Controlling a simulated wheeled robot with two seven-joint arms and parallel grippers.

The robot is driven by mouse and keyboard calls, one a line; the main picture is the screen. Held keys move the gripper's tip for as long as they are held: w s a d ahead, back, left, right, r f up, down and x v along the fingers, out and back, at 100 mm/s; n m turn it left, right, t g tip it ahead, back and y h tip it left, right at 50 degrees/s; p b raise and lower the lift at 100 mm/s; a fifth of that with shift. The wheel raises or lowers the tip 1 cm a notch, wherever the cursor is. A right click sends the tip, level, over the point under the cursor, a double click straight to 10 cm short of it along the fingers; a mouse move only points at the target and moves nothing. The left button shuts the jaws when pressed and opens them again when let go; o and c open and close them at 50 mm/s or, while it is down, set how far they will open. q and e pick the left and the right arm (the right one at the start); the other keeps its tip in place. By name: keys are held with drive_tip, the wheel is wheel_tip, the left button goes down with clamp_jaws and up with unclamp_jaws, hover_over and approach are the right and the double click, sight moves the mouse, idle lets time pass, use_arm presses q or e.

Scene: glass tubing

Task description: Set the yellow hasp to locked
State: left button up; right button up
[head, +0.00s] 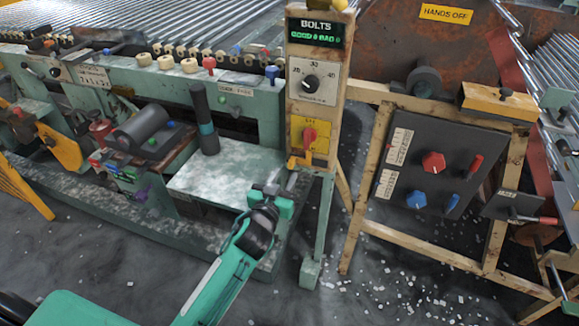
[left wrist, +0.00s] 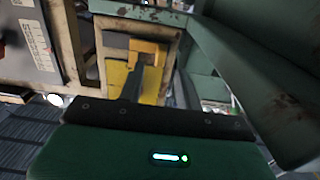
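The yellow hasp (head: 298,161) is a small lever at the lower edge of a yellow plate (head: 319,131) with a red knob (head: 309,136), on the upright cream post. In the left wrist view the yellow hasp (left wrist: 150,48) shows just beyond my fingers. My left gripper (head: 285,184) is just below and left of the hasp. In the left wrist view its grey fingers (left wrist: 142,80) stand close together and overlap the yellow behind them. I cannot tell whether they touch the hasp or have a gap between them. My right gripper is out of view.
A dial (head: 311,82) and a BOLTS display (head: 316,33) sit higher on the post. A grey worktable (head: 215,182) lies left of my gripper. A dark panel (head: 428,165) with red and blue knobs stands at right. Pale fragments litter the floor.

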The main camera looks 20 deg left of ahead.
sight(290, 166)
use_arm(q)
drive_tip(key=shift+w+d, duration=0.1)
drive_tip(key=shift+w, duration=2.45)
clamp_jaws()
